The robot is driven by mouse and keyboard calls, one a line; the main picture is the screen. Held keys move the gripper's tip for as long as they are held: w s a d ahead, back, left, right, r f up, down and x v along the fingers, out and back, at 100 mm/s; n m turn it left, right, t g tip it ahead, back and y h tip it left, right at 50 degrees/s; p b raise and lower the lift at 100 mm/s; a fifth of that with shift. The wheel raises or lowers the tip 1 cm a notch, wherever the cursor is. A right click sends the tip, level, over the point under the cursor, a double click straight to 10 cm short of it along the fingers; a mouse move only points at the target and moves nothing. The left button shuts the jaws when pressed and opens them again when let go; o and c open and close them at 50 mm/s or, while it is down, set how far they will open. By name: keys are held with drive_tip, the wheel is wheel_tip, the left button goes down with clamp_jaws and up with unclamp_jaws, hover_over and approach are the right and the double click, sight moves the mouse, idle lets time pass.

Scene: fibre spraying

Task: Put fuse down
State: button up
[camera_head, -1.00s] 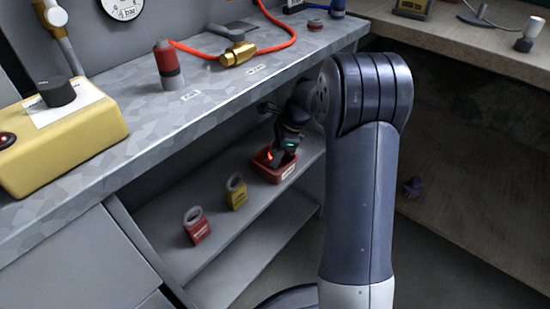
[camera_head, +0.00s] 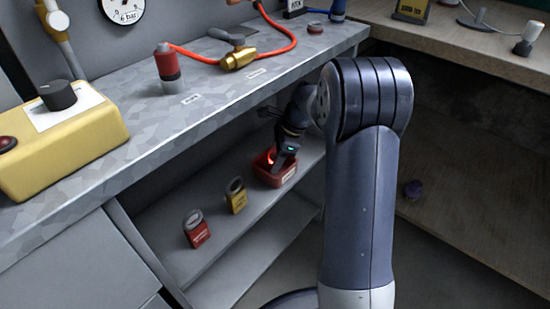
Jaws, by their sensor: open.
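A red bin (camera_head: 268,180) with a label on its front stands at the far end of the shelf under the grey workbench. My gripper (camera_head: 277,162) is open and points down at the bin, its fingertips at or inside the opening. A red glow shows beside the fingers. I cannot make out a fuse; if it is in the bin, the bin wall and my gripper hide it.
The workbench top (camera_head: 130,150) overhangs the shelf.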

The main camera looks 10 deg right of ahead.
sight(275, 156)
drive_tip(key=p+v, duration=0.1)
drive_tip(key=v, duration=0.2)
drive_tip(key=s+d+p, duration=0.1)
drive_tip(key=d+p, duration=0.2)
drive_tip(key=d, duration=0.9)
drive_tip(key=shift+s+p, duration=0.3)
drive_tip(key=shift+s, duration=0.1)
drive_tip(key=shift+o, duration=0.3)
drive_tip(key=shift+f, duration=0.1)
